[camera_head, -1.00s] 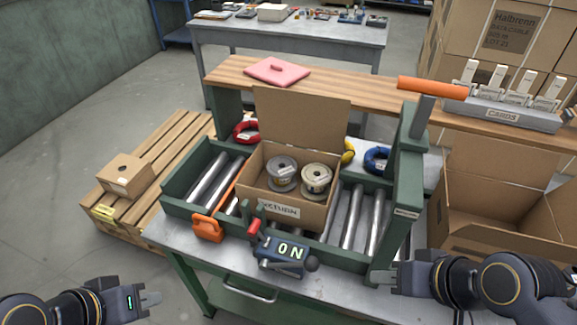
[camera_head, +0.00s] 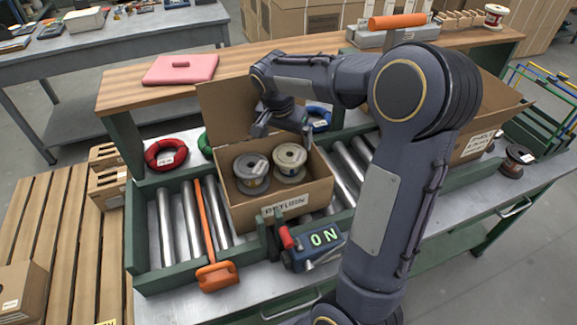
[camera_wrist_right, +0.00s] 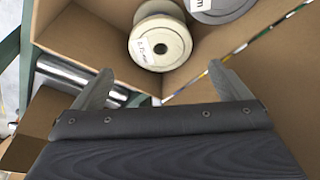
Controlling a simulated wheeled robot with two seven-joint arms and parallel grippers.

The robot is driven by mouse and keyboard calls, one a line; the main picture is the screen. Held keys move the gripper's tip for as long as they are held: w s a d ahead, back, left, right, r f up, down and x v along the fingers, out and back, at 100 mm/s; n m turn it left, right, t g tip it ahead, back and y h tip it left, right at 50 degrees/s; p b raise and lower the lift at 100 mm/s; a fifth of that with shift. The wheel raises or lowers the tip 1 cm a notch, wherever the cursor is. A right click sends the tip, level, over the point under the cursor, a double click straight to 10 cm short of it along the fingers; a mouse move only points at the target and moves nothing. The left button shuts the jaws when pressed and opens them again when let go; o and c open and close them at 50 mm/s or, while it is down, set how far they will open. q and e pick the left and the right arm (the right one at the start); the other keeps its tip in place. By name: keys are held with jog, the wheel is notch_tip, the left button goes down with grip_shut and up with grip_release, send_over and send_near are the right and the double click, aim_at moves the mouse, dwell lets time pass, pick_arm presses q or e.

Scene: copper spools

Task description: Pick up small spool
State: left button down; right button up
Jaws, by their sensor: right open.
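Two spools stand side by side in the open cardboard return box (camera_head: 287,204). The grey spool (camera_head: 251,184) is on the left and the beige spool (camera_head: 289,174), slightly smaller, is on the right. My right gripper (camera_head: 284,136) is open and empty above the back of the box, just behind and over the spools. In the right wrist view, the beige spool (camera_wrist_right: 160,42) with a white label lies ahead of the spread fingers (camera_wrist_right: 160,82), not between them. The grey spool (camera_wrist_right: 222,8) is partly cut off at the top. My left gripper is out of view.
The box sits on a roller conveyor (camera_head: 165,228) with green side rails. An ON switch box (camera_head: 315,246) and an orange handle (camera_head: 217,275) are in front. Red cable (camera_head: 166,154) lies left. A raised flap (camera_head: 230,115) stands behind the spools, close to my gripper.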

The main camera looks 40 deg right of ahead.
aim_at(288, 150)
jog(key=p+x, duration=0.1)
jog(key=x, duration=0.6)
jog(key=shift+f, duration=0.1)
jog(key=shift+w, duration=0.1)
jog(key=c, duration=1.3)
